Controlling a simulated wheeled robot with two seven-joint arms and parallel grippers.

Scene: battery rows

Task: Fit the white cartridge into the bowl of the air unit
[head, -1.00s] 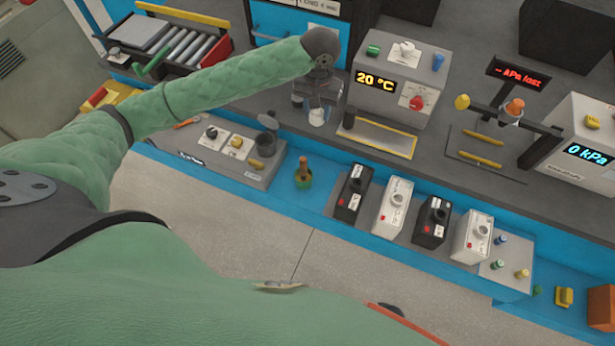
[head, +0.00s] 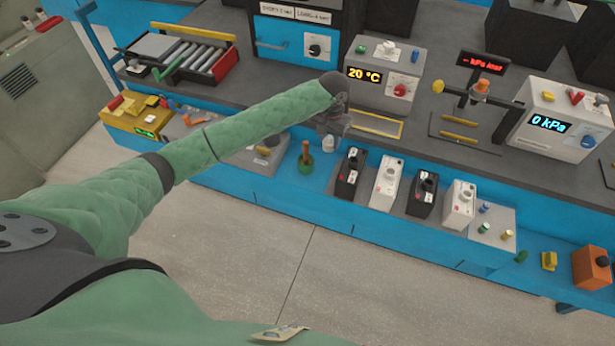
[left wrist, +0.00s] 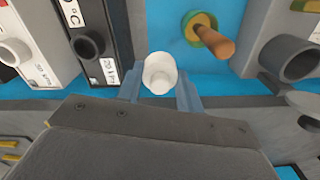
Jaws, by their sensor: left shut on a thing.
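My left gripper (head: 331,132) is shut on the white cartridge (left wrist: 160,74), a small pale cup shape between its fingertips in the left wrist view. In the head view the cartridge (head: 329,143) hangs below the gripper, above the bench's front edge. An open grey cup (left wrist: 290,60), which looks like the bowl of the air unit, stands at the right of the left wrist view, apart from the cartridge. In the head view my forearm hides most of that unit (head: 246,160). My right gripper is not in view.
A green pot with a brown handle (head: 306,158) stands between the air unit and a row of black and white batteries (head: 385,183). A grey 20 °C unit (head: 383,75) stands behind. The blue shelf (left wrist: 228,83) is bare between pot and batteries.

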